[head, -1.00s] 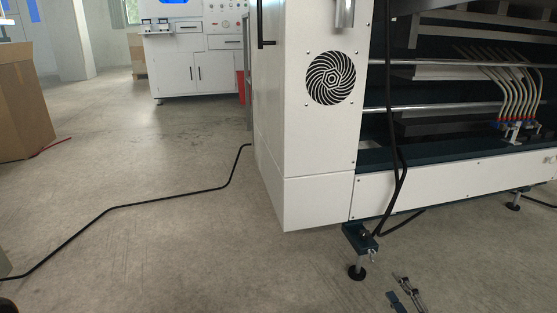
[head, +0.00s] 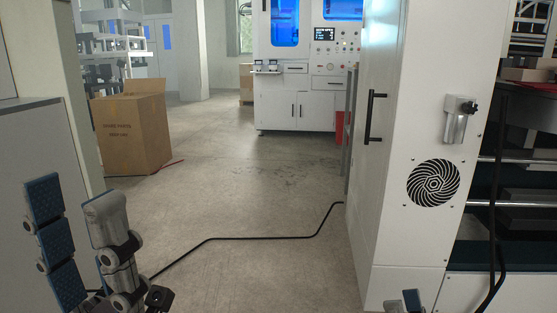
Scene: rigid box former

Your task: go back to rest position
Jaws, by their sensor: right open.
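My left gripper (head: 76,204) stands at the lower left of the head view. Its two jointed grey fingers, one showing blue pads, point up and are apart with nothing between them. Only a fingertip of my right gripper (head: 411,300) shows at the bottom edge, in front of the white machine's lower corner. The rest of it is cut off by the frame. I see nothing held in either gripper.
A white machine cabinet (head: 388,200) with a handle and round vent fills the right side. A black cable (head: 260,238) crosses the floor. A cardboard box (head: 131,134) stands at left, behind a pale wall panel. A white control cabinet (head: 296,105) stands behind.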

